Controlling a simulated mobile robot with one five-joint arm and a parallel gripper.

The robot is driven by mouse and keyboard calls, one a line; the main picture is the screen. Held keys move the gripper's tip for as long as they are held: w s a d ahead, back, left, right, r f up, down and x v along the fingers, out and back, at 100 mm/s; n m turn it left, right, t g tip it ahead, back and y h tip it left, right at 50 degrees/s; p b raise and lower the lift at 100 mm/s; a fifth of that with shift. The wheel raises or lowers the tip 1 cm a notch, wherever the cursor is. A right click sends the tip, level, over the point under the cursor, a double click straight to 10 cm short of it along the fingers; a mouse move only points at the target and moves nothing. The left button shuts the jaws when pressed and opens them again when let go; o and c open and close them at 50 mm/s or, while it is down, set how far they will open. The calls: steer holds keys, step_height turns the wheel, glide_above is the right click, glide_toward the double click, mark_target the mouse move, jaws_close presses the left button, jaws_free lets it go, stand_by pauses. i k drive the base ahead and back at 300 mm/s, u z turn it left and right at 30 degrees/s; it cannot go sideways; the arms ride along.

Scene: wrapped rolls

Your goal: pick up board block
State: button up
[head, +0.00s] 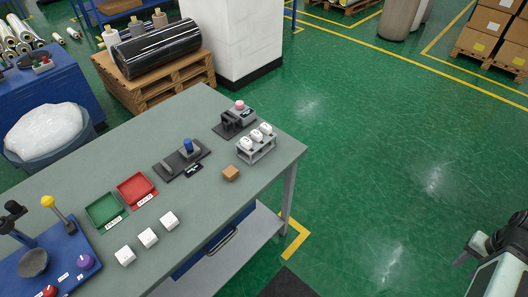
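A small plain brown block (231,173), the colour of board, sits alone on the grey-green workbench (205,205) near its right edge. Three white blocks with small dark markings, such as the nearest one (125,255), stand in a row near the bench's front edge. The markings are too small to read, so I cannot tell whether one names board. Part of my white and dark arm (497,272) shows at the lower right, off the bench and far from the brown block. Its fingers cannot be made out clearly.
A grey rack (257,153) with three white pieces stands behind the brown block. Dark fixtures with a blue knob (188,145) and pink knob (239,104), green (105,209) and red (137,189) trays, and a blue panel (55,270) occupy the bench. Green floor is clear to the right.

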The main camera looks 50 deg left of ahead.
mark_target(230, 173)
steer(key=i, duration=1.45)
steer(key=u, duration=4.9)
steer(key=i, duration=1)
